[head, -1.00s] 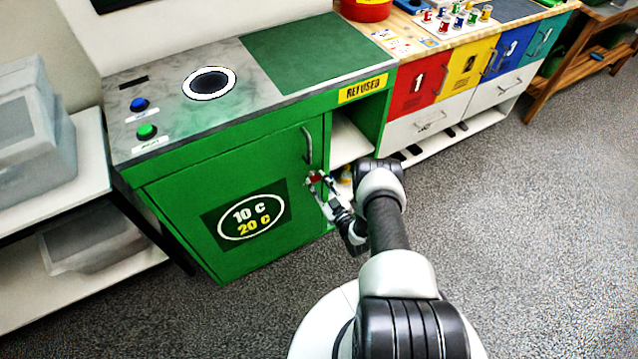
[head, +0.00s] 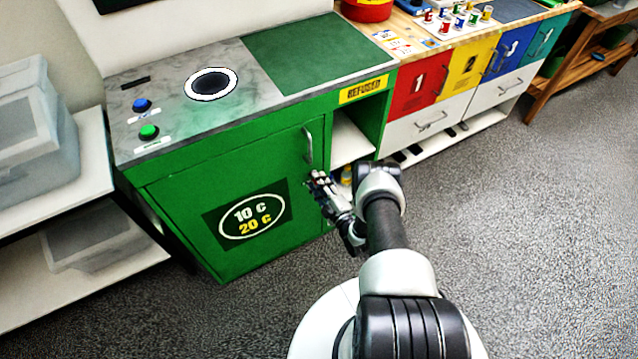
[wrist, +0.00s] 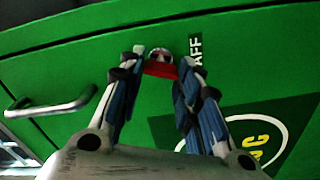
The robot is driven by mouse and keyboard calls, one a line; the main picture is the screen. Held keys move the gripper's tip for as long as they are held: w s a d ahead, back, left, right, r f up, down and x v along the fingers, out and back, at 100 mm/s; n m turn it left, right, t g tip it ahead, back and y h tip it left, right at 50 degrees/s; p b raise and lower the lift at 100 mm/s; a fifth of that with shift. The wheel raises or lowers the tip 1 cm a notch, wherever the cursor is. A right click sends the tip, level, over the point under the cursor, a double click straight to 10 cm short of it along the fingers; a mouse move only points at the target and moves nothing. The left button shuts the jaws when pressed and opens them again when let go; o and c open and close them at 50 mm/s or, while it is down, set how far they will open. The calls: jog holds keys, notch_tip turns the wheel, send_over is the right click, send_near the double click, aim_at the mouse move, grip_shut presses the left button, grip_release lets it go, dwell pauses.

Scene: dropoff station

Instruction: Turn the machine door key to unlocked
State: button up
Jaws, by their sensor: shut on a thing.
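The green machine door (head: 270,175) is closed, with a "10 c 20 c" sign on it. The key, with a red part (wrist: 160,70), sits at a round silver lock (wrist: 158,54) on the door in the wrist view. My gripper (wrist: 164,63) is shut on the key, one finger on each side of it. In the head view my gripper (head: 319,180) is at the door's right edge, just below the door handle (head: 308,145), and hides the key and lock. The exact angle of the key cannot be told.
The door handle also shows at the left in the wrist view (wrist: 48,108). An open shelf (head: 350,140) under the "REFUSED" label lies right of the door. The floor in front is clear.

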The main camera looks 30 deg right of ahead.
jog(key=shift+n, duration=2.2)
jog(key=shift+o, duration=0.2)
jog(key=shift+c, duration=0.2)
jog(key=o, duration=1.1)
jog(key=s, duration=1.2)
jog(key=shift+d, duration=0.2)
